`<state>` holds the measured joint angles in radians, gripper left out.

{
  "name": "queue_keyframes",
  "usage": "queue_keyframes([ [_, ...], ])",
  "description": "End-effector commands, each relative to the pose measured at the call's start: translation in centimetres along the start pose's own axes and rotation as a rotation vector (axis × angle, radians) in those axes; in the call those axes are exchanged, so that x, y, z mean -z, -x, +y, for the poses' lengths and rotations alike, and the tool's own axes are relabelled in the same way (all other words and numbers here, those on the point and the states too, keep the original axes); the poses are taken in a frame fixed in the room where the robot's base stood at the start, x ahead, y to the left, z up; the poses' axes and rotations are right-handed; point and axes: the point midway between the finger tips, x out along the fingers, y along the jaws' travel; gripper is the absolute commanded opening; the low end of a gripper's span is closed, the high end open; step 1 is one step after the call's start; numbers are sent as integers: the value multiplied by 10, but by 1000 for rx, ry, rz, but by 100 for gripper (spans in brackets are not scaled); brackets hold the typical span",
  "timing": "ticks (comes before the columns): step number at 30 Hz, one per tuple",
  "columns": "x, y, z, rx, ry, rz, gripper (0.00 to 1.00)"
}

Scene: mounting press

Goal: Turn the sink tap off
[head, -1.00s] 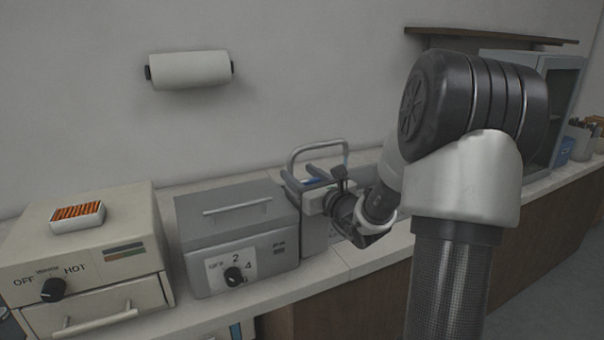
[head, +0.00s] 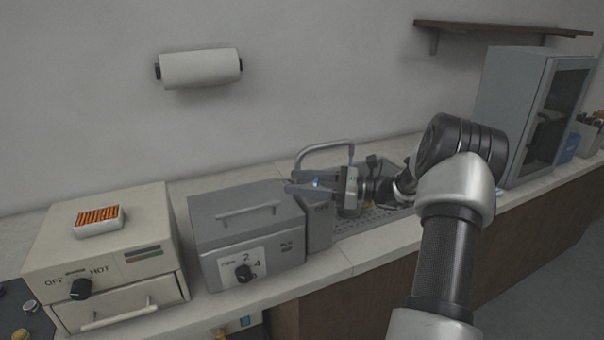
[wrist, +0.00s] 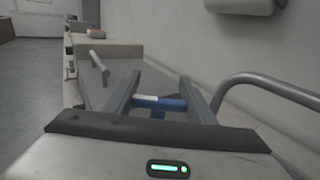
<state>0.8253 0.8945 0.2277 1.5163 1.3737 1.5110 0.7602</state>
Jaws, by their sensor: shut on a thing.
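The sink tap has a grey arched spout (head: 330,145), which also shows at the right of the wrist view (wrist: 270,82). Its blue handle (wrist: 160,103) lies crosswise between my fingers in the wrist view; in the head view only a small bit of blue shows. My gripper (head: 298,183) reaches left at tap height, just in front of the spout. Its two fingers (wrist: 158,85) are spread to the width of the blue handle and shut on it. The handle's base is hidden by my gripper.
A grey box with a dial (head: 245,235) stands left of the tap, close to my fingertips. A cream heater (head: 105,245) stands further left. A perforated drain tray (head: 365,220) lies under my wrist. A glass-door cabinet (head: 515,110) stands at the right. A paper roll (head: 200,68) hangs above.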

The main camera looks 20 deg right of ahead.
Motion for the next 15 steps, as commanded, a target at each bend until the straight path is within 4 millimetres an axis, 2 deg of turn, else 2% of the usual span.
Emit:
queue_keyframes([
  [15,0,3,16,-439,3,-1,28],
])
